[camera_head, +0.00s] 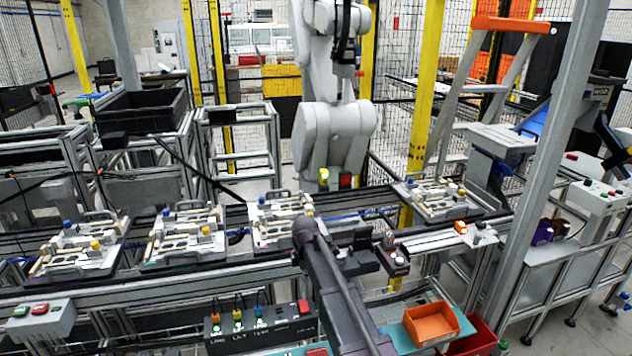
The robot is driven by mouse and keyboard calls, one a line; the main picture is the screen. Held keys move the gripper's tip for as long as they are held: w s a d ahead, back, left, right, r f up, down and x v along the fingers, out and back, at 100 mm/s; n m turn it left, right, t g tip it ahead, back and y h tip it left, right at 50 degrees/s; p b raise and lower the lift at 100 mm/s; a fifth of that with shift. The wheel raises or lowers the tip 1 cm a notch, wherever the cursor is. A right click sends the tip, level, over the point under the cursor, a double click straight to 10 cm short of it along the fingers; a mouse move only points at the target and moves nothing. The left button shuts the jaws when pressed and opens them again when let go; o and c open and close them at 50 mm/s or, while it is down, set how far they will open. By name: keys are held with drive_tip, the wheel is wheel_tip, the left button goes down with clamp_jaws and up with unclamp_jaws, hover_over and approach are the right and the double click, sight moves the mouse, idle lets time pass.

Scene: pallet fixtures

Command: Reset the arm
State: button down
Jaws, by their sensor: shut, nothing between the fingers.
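My dark arm (335,290) rises from the bottom edge, right of the middle, and leans up and left to a rounded joint (305,230) in front of the conveyor line. I cannot make out my gripper; no fingertips show clearly. Dark parts lie just right of the joint, and I cannot tell what they belong to. No object is seen held.
Pallet fixtures (187,258) with pale parts stand along the conveyor; another (440,202) is at the right. A control box (260,328), an orange bin (431,324) and a red bin (476,342) are near the front. A large grey robot (333,130) stands behind.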

drive_tip(key=s+d+m, duration=2.1)
drive_tip(key=s, duration=0.1)
drive_tip(key=shift+s+d+g, duration=0.3)
drive_tip(key=shift+s+d, duration=0.05)
